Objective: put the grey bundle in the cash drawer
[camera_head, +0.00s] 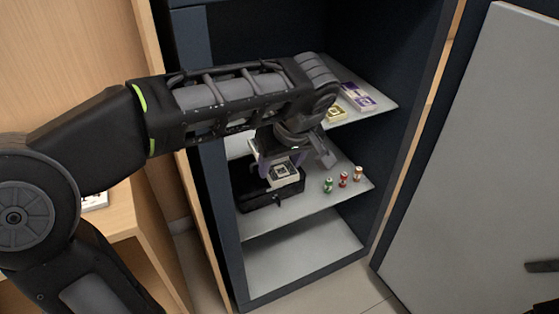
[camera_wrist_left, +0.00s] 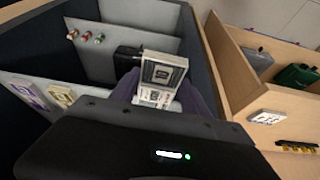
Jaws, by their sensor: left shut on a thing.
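My left gripper (camera_head: 280,166) reaches into the dark cabinet and is shut on the grey bundle (camera_head: 285,175), a banded stack of notes. The bundle also shows between the fingers in the left wrist view (camera_wrist_left: 163,70). The black cash drawer (camera_head: 268,199) sits on the middle shelf, directly below and behind the bundle in the head view. Part of the drawer (camera_wrist_left: 127,55) shows beside the bundle in the wrist view. The gripper and bundle hide much of its inside. I cannot tell whether the bundle touches it. My right gripper is not in view.
Several small cans (camera_head: 343,180) stand right of the drawer on the middle shelf (camera_head: 310,208). Purple bundles (camera_head: 358,97) and a yellowish bundle (camera_head: 337,114) lie on the upper shelf, close to my arm. The grey cabinet door (camera_head: 470,150) stands open at right. The lowest shelf (camera_head: 300,258) looks empty.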

